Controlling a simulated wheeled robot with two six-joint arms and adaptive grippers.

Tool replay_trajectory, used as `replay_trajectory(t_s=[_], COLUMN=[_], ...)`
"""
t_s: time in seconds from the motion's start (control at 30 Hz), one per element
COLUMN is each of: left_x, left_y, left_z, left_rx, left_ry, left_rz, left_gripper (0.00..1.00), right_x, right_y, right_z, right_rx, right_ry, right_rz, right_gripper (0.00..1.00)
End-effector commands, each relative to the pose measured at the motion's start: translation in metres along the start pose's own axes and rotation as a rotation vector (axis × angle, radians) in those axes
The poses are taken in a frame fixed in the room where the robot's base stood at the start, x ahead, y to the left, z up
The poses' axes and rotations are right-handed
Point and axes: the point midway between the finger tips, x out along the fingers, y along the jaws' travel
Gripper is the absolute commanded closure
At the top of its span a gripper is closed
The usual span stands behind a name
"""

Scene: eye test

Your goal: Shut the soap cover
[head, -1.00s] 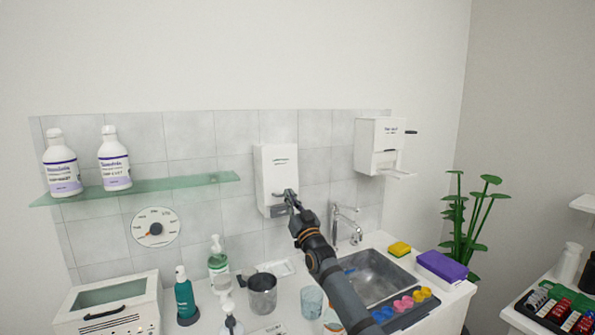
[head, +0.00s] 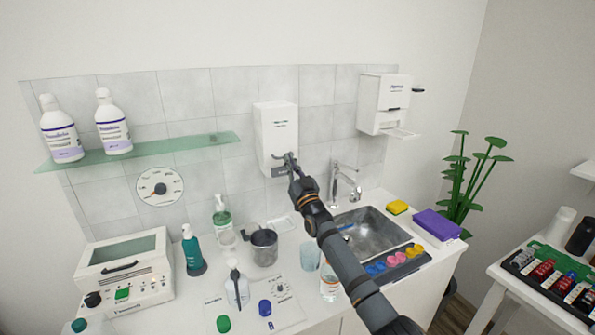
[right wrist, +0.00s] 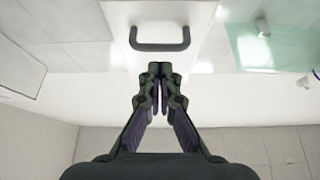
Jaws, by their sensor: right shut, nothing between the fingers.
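In the right wrist view, a dark U-shaped handle (right wrist: 160,42) sits on a white front panel (right wrist: 118,30). My right gripper (head: 286,160) is in front of the dispenser's lower part and hides some of it. In the right wrist view the gripper (right wrist: 160,70) is shut and empty, its tips just short of the handle in the picture; contact cannot be told. My left gripper is not in view.
A second white dispenser (head: 384,100) with a dark side lever hangs to the right. A glass shelf (head: 190,145) holds two bottles at left. Below are a faucet (head: 345,180), a sink (head: 365,235), a metal cup (head: 264,248) and several bottles.

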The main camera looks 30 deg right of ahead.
Motion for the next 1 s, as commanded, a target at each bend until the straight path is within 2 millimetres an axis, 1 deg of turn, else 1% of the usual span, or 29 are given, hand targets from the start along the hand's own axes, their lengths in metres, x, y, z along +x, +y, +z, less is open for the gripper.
replay_trajectory(t_s=[0.13, 0.23, 0.37, 0.57, 0.6, 0.7, 0.8, 1.0], left_x=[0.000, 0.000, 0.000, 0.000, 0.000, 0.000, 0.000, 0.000], left_y=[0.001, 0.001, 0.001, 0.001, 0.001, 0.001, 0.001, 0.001], left_z=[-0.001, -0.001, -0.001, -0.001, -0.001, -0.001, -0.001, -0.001], left_rx=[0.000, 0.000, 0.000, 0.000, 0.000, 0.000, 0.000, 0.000], left_ry=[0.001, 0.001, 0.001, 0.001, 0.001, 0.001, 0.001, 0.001], left_rz=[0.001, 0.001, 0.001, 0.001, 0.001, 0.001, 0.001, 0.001], left_gripper=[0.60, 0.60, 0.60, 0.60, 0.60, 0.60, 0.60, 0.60], right_x=[-0.026, -0.052, -0.069, -0.102, -0.112, -0.130, -0.142, -0.151], right_y=[0.000, -0.001, -0.001, -0.002, -0.002, -0.003, -0.002, -0.002], right_z=[0.002, 0.002, -0.011, -0.028, -0.034, -0.043, -0.050, -0.056], right_rx=[-0.001, -0.002, -0.003, -0.004, -0.006, -0.005, -0.006, -0.002], right_ry=[-0.005, -0.006, -0.001, -0.005, -0.002, -0.006, -0.002, -0.003], right_rz=[-0.003, -0.004, -0.003, -0.007, -0.007, -0.007, -0.005, -0.003], right_gripper=[1.00, 1.00, 1.00, 1.00, 1.00, 1.00, 1.00, 1.00])
